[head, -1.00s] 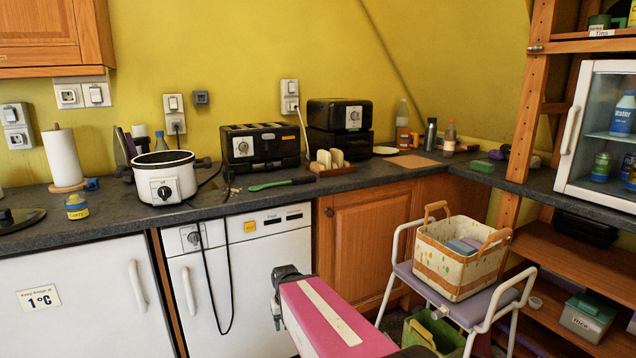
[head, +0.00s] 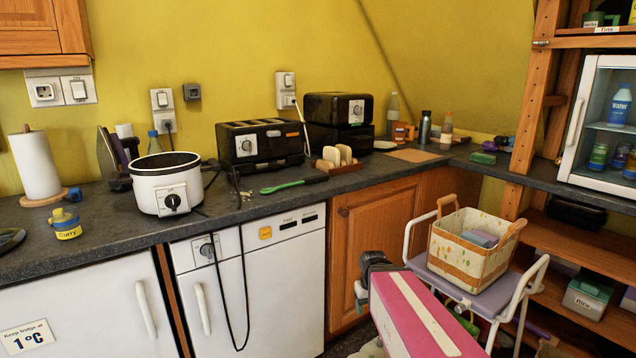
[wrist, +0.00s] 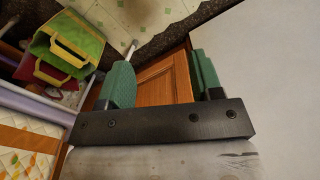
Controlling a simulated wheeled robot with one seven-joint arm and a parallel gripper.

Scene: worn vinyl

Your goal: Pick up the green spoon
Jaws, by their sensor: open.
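The green spoon (head: 285,187) lies flat on the dark counter (head: 245,209), in front of the black toaster and left of the toast rack. Its dark handle end points right, close to the rack. My gripper (head: 366,280) is below counter height, in front of the wooden cupboard door, to the right of and lower than the spoon. In the wrist view my gripper (wrist: 163,78) shows two green finger pads spread apart with nothing between them. The spoon is not in the wrist view.
A toast rack (head: 339,167), black toaster (head: 262,144) and white slow cooker (head: 167,184) stand near the spoon. A black cord hangs over the counter front. A basket (head: 468,268) sits on a white-framed stool (head: 520,292) at right. A green bag (wrist: 68,43) shows in the wrist view.

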